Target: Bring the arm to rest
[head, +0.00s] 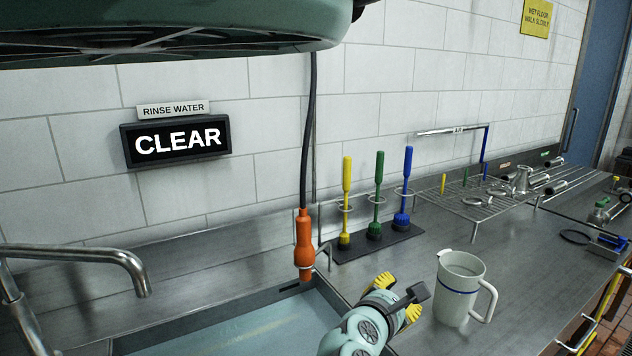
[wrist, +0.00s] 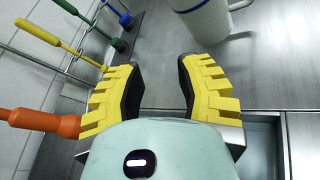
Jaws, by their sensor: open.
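My gripper (head: 400,298) is at the right end of the sink in the head view, left of a white jug. In the wrist view its yellow ribbed fingers (wrist: 160,88) stand apart with nothing between them but bare steel counter. The white jug (head: 459,290) with a blue band stands upright on the counter, apart from the fingers. Its lower part shows at the top of the wrist view (wrist: 203,18). My arm reaches in from the bottom of the head view.
A sink (head: 235,330) with water lies left of my gripper, with a steel tap (head: 75,258). An orange spray handle (head: 304,245) hangs beside it. Yellow, green and blue brushes (head: 378,200) stand in a rack behind. A wire rack (head: 480,193) with metal parts is further right.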

